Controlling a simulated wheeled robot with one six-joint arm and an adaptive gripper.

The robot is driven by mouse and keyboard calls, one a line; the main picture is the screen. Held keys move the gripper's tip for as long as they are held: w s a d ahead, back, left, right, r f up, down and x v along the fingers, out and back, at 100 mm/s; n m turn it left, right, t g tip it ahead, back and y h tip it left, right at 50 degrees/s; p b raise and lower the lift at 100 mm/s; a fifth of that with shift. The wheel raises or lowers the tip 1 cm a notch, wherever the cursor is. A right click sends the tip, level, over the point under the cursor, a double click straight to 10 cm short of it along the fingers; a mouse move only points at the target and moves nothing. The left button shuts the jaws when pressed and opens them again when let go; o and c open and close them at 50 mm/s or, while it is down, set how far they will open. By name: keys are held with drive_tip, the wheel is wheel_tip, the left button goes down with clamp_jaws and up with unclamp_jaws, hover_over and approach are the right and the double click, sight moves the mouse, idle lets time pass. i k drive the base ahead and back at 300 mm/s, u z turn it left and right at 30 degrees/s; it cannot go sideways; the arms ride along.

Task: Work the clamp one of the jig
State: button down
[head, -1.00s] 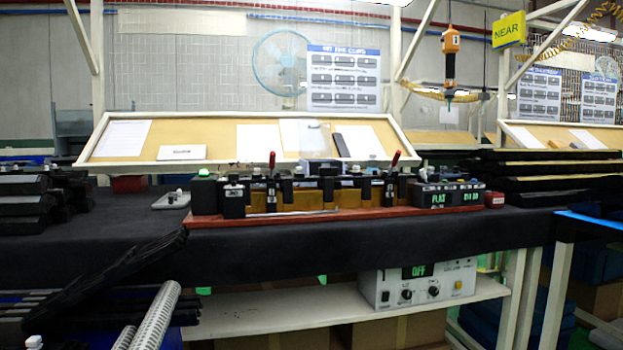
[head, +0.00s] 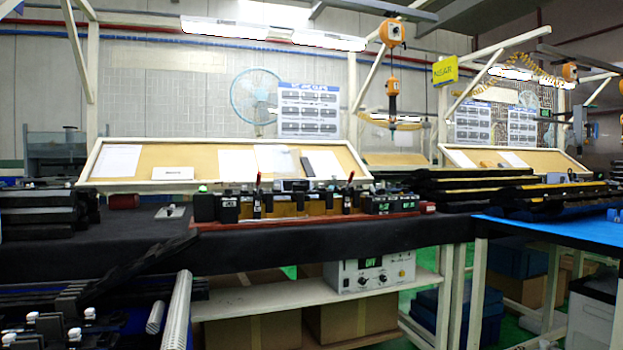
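The jig (head: 302,221) is a long reddish base on the dark-covered bench, carrying black blocks and ochre parts in a row. Two clamps with upright red-tipped handles stand on it: the left clamp (head: 257,197) and the right clamp (head: 348,193). Which of them is clamp one cannot be read at this size. A dark box with green displays (head: 390,204) sits at the jig's right end, and a block with a green light (head: 203,204) at its left end. My gripper is not in view.
Stacked black trim parts lie left (head: 40,212) and right (head: 475,186) of the jig. Racks with black parts and a pale ribbed tube (head: 177,312) stand at the front left. A blue-topped table (head: 560,232) is at the right. A power unit (head: 372,271) sits on the shelf below.

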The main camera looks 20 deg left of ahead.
sight(259, 174)
drive_tip(key=u, duration=0.55)
drive_tip(key=i, duration=0.55)
drive_tip(key=u, duration=0.75)
drive_tip(key=i, duration=0.75)
drive_tip(key=z, duration=0.05)
